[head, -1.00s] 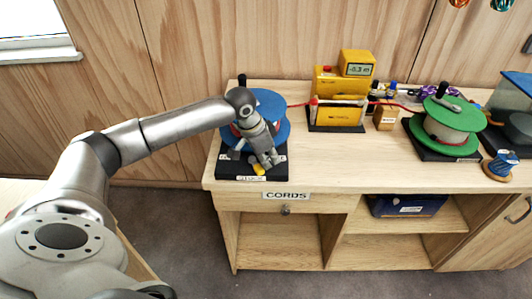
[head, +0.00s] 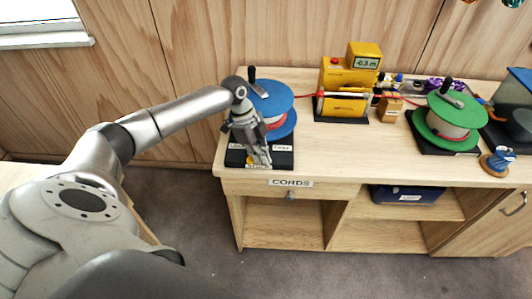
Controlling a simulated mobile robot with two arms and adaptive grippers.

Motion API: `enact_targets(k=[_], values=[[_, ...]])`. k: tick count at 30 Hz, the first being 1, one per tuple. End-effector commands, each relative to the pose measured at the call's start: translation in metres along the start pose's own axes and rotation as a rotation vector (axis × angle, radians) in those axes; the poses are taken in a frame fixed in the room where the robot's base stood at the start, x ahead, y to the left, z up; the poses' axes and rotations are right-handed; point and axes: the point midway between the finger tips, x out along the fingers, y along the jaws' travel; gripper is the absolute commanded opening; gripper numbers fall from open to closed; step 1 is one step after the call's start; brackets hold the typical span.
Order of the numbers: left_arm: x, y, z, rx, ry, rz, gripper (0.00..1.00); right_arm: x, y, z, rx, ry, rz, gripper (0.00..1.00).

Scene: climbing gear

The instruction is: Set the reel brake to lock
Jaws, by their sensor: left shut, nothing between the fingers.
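The blue reel (head: 268,96) stands on a black base (head: 281,159) at the left end of the bench, with red cord wound on it and a black crank handle on top. My left gripper (head: 260,163) is shut and empty, pointing down over the front of this base. A small yellow-orange part, which looks like the brake lever (head: 249,161), shows just left of the fingertips. I cannot tell whether the fingers touch it. White labels lie on the base, partly hidden by the gripper, and their text is too small to read. My right gripper is not in view.
A yellow meter (head: 348,80) reading -0.3 m stands at mid-bench, with red cord running through it. A green reel (head: 449,121) stands to the right, with a small blue spool (head: 498,160) near the front edge.

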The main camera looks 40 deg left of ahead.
Motion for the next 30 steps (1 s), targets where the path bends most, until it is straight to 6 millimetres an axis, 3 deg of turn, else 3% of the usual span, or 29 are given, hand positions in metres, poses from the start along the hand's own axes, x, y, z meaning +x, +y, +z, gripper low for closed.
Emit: enact_targets(k=[3,30], values=[[-0.001,0.002,0.003,0.071,0.000,0.025,0.00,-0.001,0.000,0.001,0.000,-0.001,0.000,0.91],[-0.003,-0.014,0.008,0.066,-0.001,0.021,0.00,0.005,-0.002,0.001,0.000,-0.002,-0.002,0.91]])
